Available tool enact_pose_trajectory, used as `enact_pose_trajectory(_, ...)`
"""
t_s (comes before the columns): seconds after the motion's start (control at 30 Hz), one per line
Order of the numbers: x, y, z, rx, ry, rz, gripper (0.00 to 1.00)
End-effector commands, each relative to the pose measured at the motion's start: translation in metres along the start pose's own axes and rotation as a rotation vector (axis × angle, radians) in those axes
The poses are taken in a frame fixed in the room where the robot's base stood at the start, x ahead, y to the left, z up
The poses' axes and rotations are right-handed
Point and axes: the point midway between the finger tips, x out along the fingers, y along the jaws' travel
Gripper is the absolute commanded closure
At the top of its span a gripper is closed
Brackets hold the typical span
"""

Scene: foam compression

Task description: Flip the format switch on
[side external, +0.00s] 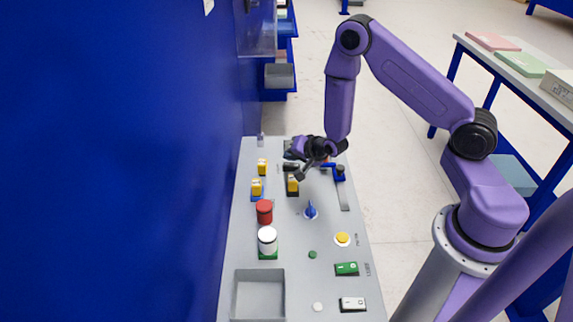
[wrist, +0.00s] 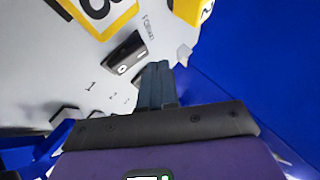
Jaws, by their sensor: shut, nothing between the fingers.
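A black rocker switch (wrist: 125,54) with a white round mark at one end is on the grey panel in the wrist view. Small lettering beside it is hard to read, so I cannot be sure it is the format switch. My gripper (wrist: 157,72) is shut and empty, its fingertips just to the right of and below that switch in the picture. I cannot tell whether they touch the panel. In the side view my gripper (side external: 300,177) points down over the far part of the panel, close to a dark switch (side external: 290,167).
The grey panel (side external: 295,285) also carries yellow blocks (side external: 257,187), a red cylinder (side external: 264,211), a white one (side external: 267,240), a blue knob (side external: 310,211), a yellow button (side external: 342,239), a green switch (side external: 346,269) and a blue-handled lever (side external: 340,172). A blue wall (side external: 130,160) stands left.

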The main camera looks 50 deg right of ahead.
Motion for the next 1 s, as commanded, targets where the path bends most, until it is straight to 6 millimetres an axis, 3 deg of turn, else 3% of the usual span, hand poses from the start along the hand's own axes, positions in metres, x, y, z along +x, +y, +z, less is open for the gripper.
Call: enact_pose_trajectory(1.0, 0.0062, 0.0043, 0.0046, 0.000, 0.000, 0.000, 1.00)
